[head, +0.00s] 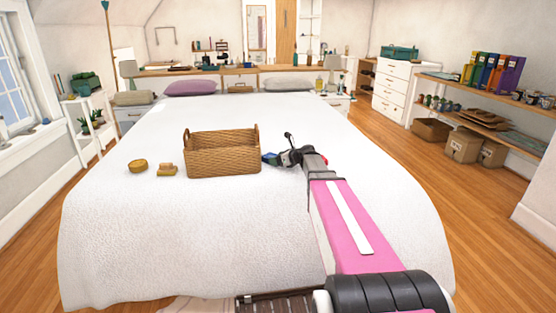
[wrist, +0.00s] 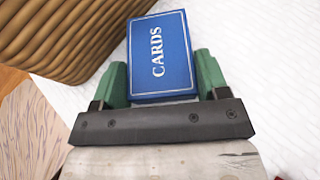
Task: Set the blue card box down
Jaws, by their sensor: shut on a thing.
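The blue card box (wrist: 160,58) has white "CARDS" lettering and sits between the green fingers of my gripper (wrist: 163,78) in the wrist view. My gripper is shut on it. In the head view the blue card box (head: 270,158) is a small blue patch at the tip of my gripper (head: 275,158), just right of the wicker basket. The white bed cover lies beneath it. I cannot tell whether the box touches the cover.
The wicker basket (head: 222,160) stands on the bed (head: 150,230), close to the left of my gripper; it also shows in the wrist view (wrist: 70,35). A round tan item (head: 137,166) and a small tan block (head: 167,170) lie left of it. The bed's right side is clear.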

